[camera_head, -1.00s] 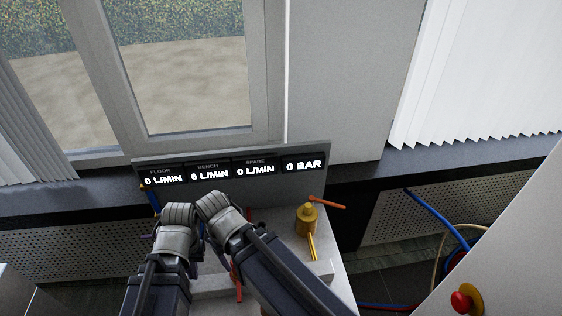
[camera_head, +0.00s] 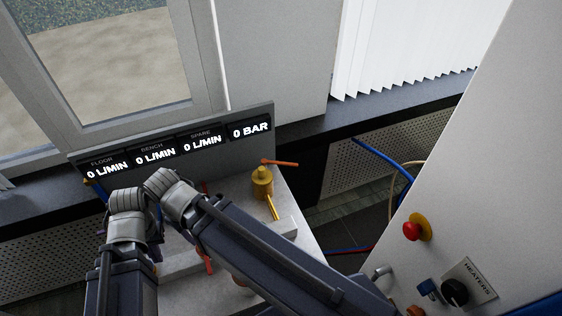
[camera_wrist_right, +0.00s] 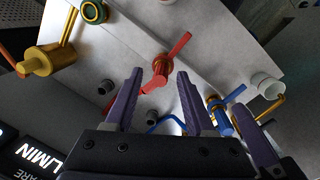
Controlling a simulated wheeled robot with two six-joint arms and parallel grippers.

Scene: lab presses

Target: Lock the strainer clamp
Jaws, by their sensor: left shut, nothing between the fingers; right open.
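A brass strainer-like body (camera_head: 262,183) stands upright on the pale bench, with a brass lever (camera_head: 273,208) pointing down toward me and an orange lever (camera_head: 280,162) behind it. I cannot tell whether its clamp is locked. The brass body also shows at the left of the wrist view (camera_wrist_right: 45,60). My left gripper (camera_head: 152,248) is left of it, shut and empty, mostly hidden by the wrist. My right gripper (camera_wrist_right: 160,80) is open; in the wrist view its purple fingers are either side of a red valve (camera_wrist_right: 160,70), contact unclear. Both grippers are apart from the brass body.
A display panel (camera_head: 180,140) reading zero stands behind the bench. Blue-handled valve (camera_wrist_right: 222,115) and several fittings are near my right fingers. At right, a white cabinet (camera_head: 470,180) carries a red button (camera_head: 412,231) and black knob (camera_head: 455,292). Hoses run between bench and cabinet.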

